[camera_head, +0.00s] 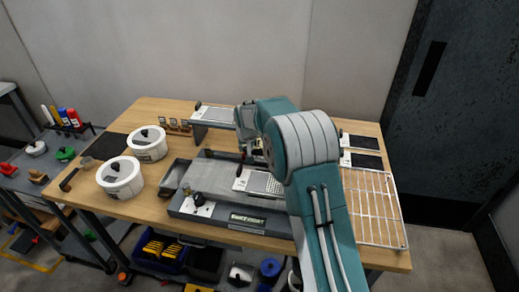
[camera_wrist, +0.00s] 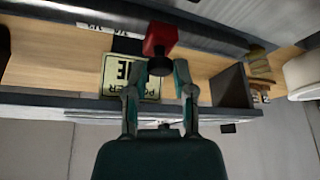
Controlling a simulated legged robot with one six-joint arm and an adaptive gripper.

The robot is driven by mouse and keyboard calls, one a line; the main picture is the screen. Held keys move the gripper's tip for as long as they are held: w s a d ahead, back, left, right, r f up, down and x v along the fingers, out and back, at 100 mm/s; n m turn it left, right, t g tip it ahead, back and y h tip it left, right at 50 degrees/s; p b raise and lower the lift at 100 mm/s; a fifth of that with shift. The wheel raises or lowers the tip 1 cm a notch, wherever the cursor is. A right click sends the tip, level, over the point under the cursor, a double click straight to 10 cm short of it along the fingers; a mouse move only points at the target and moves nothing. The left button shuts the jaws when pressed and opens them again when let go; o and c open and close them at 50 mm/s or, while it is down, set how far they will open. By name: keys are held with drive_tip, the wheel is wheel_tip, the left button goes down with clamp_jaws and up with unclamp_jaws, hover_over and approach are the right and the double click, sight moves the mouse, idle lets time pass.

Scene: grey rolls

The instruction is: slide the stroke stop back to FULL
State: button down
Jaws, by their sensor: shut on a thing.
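In the wrist view, the stroke stop appears as a red block (camera_wrist: 160,37) with a dark round knob facing me. My gripper (camera_wrist: 170,70) is shut on it at the knob, with one finger on each side. A scale strip with small marks (camera_wrist: 97,27) lies to the left of the red block; I cannot read which mark the stop is at. In the head view, my gripper (camera_head: 244,152) is over the machine (camera_head: 218,176) in the middle of the table, largely hidden by my arm. The stop cannot be made out there.
Two white lidded tubs (camera_head: 120,190) (camera_head: 147,153) stand at the left of the wooden table. A wire rack (camera_head: 374,208) lies at the right. A raised plate (camera_head: 214,115) stands at the back. A pale lettered sign (camera_wrist: 116,73) is beside my fingers in the wrist view.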

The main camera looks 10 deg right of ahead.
drive_tip(key=shift+w+a+f, duration=0.1)
drive_tip(key=shift+a, duration=0.3)
drive_tip(key=shift+d, duration=0.1)
drive_tip(key=c, duration=0.7)
unclamp_jaws()
drive_tip(key=shift+o, duration=1.2)
drive_tip(key=shift+w, duration=0.1)
drive_tip(key=shift+a, duration=0.3)
drive_tip(key=shift+d, duration=0.1)
